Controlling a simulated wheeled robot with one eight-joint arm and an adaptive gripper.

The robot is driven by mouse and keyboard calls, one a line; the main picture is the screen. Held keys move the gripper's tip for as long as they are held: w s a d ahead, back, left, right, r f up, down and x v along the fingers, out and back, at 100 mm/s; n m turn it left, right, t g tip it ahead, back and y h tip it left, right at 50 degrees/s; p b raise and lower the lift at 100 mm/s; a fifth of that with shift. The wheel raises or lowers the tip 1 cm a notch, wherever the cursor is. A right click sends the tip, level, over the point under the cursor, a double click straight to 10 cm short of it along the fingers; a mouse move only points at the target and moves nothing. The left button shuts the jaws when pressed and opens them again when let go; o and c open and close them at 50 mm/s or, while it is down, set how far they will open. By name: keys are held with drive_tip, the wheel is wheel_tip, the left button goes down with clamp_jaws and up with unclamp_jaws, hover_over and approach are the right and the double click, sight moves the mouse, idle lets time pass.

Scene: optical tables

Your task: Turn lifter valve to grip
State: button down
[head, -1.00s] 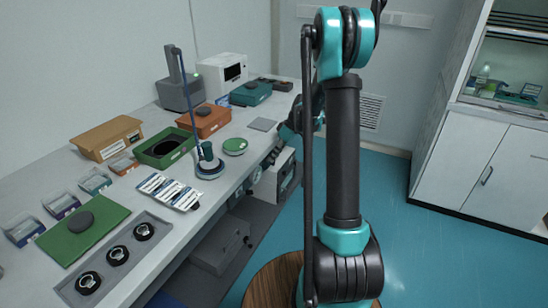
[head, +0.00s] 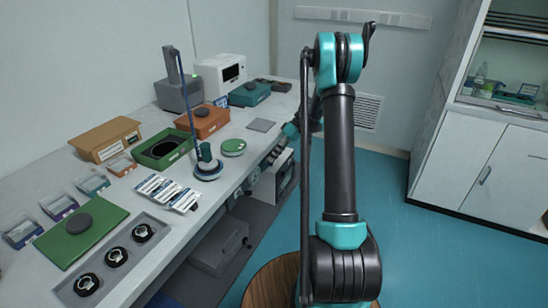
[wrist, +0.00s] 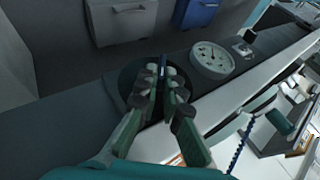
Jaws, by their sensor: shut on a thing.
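In the wrist view my gripper (wrist: 164,88) is shut on a thin upright valve lever (wrist: 162,68). The lever stands in front of a dark round base (wrist: 128,80) on the bench's front panel. The fingers hide much of the lever, so I cannot read its setting. The lifter (head: 207,163), a teal body on a round pad with a blue hose, stands on the bench in the head view.
A round white gauge (wrist: 212,60) and a small knob (wrist: 247,38) sit along the panel beside the valve. A green box (head: 165,148), an orange box (head: 204,122), a green disc (head: 233,147) and a grey tray (head: 118,258) are on the bench. The blue floor is open at right.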

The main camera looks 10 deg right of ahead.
drive_tip(key=c, duration=1.7)
unclamp_jaws()
drive_tip(key=v, duration=1.2)
drive_tip(key=shift+d, duration=0.1)
